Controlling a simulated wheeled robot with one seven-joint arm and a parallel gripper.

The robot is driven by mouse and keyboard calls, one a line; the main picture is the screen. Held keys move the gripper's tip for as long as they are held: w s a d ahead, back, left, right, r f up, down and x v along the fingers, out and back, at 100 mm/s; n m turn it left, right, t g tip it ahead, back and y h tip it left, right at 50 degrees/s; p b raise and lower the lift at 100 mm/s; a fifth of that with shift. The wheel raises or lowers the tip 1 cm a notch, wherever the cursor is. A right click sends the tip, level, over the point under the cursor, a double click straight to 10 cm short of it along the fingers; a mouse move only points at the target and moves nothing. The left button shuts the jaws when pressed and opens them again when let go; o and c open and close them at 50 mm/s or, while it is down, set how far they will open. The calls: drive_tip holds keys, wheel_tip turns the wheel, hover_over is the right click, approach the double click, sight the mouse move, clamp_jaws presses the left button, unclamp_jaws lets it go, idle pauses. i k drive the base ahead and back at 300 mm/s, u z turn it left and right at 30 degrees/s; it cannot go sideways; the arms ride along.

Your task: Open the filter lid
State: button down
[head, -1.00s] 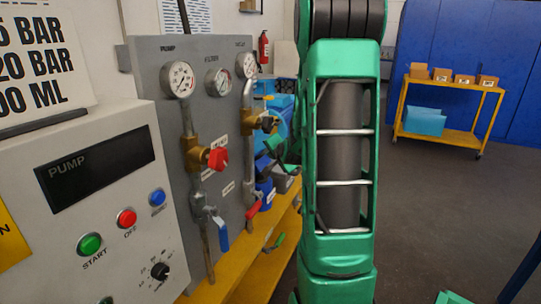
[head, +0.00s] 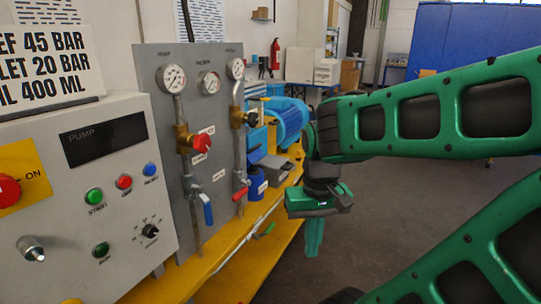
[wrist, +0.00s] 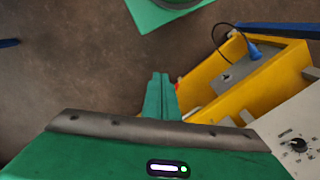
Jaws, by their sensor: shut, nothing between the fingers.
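My gripper (head: 314,246) hangs with its fingers together, pointing down, to the right of the yellow bench, over the floor side. In the wrist view its shut fingers (wrist: 160,78) point away over bare floor, with nothing between them. I cannot make out a filter lid in either view. The grey panel (head: 150,75) carries several gauges, and the middle one (head: 208,82) sits under a label that seems to read FILTER. A small blue container (head: 258,184) stands on the bench behind the panel, left of my gripper; its top is partly covered.
The control box (head: 95,200) with buttons is at the left. The yellow bench (head: 228,245) runs along the panel, with red valve knob (head: 201,144) and blue lever (head: 207,212) sticking out. A blue motor (head: 290,120) stands further back. The floor on the right is open.

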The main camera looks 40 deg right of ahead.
sight(254, 154)
drive_tip(key=k, duration=0.9)
drive_tip(key=z, duration=0.95)
drive_tip(key=i, duration=1.8)
drive_tip(key=u, duration=1.6)
drive_tip(key=i, duration=0.5)
drive_tip(key=z, duration=0.15)
